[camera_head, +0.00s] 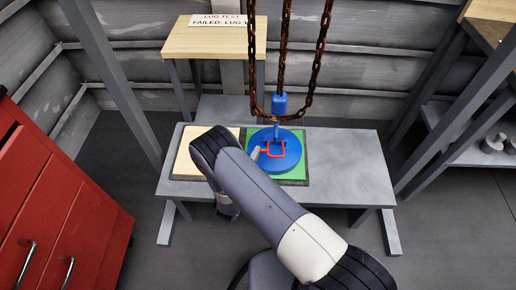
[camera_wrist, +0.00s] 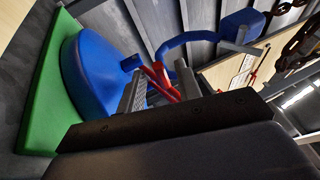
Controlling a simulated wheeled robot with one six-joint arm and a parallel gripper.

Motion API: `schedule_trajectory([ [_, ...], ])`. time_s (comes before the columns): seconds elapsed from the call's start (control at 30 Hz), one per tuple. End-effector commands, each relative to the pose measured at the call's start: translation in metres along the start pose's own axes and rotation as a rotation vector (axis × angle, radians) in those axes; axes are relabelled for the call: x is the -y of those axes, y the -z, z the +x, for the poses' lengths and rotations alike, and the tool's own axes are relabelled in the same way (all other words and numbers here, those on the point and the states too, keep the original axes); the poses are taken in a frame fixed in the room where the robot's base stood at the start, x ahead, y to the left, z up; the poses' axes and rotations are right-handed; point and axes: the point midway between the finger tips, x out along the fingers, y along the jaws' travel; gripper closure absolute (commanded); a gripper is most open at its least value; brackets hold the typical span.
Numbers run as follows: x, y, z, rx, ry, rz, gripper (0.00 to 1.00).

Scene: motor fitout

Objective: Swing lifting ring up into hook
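The lifting ring (camera_head: 273,148) is a red loop on top of a round blue body (camera_head: 286,162). It also shows between my fingers in the wrist view (camera_wrist: 161,78). The blue hook (camera_head: 276,132) hangs close above the ring; in the wrist view the hook (camera_wrist: 190,40) curves just beyond my fingertips. I cannot tell whether hook and ring touch. My gripper (camera_head: 256,153) is at the ring's left side, partly hidden by my arm. In the wrist view my gripper's fingers (camera_wrist: 160,72) stand apart on either side of the red bar, with a visible gap.
The body sits on a green mat (camera_head: 292,180) on a grey bench (camera_head: 350,170), beside a pale wooden board (camera_head: 185,160). Rusty chains (camera_head: 318,60) hang above. A wooden stand (camera_head: 210,42) bears a sign reading "LUG TEST FAILED". A red cabinet (camera_head: 60,200) stands left, shelving right.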

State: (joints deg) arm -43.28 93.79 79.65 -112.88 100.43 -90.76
Motion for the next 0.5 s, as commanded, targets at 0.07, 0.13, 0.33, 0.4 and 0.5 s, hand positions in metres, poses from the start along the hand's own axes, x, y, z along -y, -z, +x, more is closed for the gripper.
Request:
schedule_trajectory([
  [0.07, 0.000, 0.000, 0.011, -0.003, 0.001, 0.002, 0.67],
  [0.13, 0.000, 0.000, 0.018, -0.002, 0.001, 0.001, 0.67],
  [0.33, 0.000, 0.000, 0.025, 0.001, 0.000, 0.000, 0.67],
  [0.4, 0.000, 0.000, 0.026, 0.001, 0.000, 0.000, 0.67],
  [0.5, 0.000, 0.000, 0.025, 0.001, 0.000, 0.000, 0.67],
])
